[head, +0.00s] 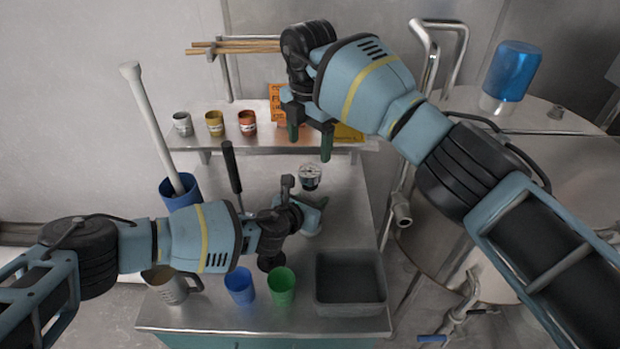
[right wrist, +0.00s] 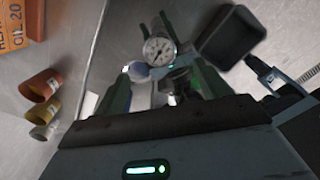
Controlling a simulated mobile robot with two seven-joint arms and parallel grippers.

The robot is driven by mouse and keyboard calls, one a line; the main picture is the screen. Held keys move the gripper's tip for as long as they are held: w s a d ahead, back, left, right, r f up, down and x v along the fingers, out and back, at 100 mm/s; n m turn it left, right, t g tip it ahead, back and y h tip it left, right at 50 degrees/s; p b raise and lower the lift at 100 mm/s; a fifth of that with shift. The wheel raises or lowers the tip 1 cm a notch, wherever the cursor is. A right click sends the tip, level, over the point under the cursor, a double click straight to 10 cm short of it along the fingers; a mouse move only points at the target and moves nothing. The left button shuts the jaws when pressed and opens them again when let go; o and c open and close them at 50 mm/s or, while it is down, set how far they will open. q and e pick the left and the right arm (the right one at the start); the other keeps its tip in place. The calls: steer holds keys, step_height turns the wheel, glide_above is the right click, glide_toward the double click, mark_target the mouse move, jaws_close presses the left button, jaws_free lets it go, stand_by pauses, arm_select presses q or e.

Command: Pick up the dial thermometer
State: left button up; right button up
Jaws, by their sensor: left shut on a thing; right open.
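The dial thermometer (head: 310,177) shows as a small round dial just below my right gripper in the head view. Its white face with a needle is clear in the right wrist view (right wrist: 158,48), beyond and between my right fingers. My right gripper (head: 310,145) is open and empty, above and apart from the dial. My left gripper (head: 309,208) is shut on a pale thing (head: 310,224) just below the dial. The arm and fingers hide much of that thing, and I cannot tell whether the thermometer's stem touches it.
Blue (head: 239,286) and green (head: 281,286) cups, a metal pitcher (head: 173,288) and a dark tray (head: 350,281) stand at the counter's front. A tall blue container (head: 181,196) holds a white rod. Small cups (head: 215,123) line the back shelf. A large metal vessel (head: 460,220) stands right.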

mark_target(310, 180)
steer(key=shift+w+d+f, duration=0.1)
steer(key=shift+f, duration=5.75)
steer(key=shift+c, duration=0.4)
steer(key=c, duration=1)
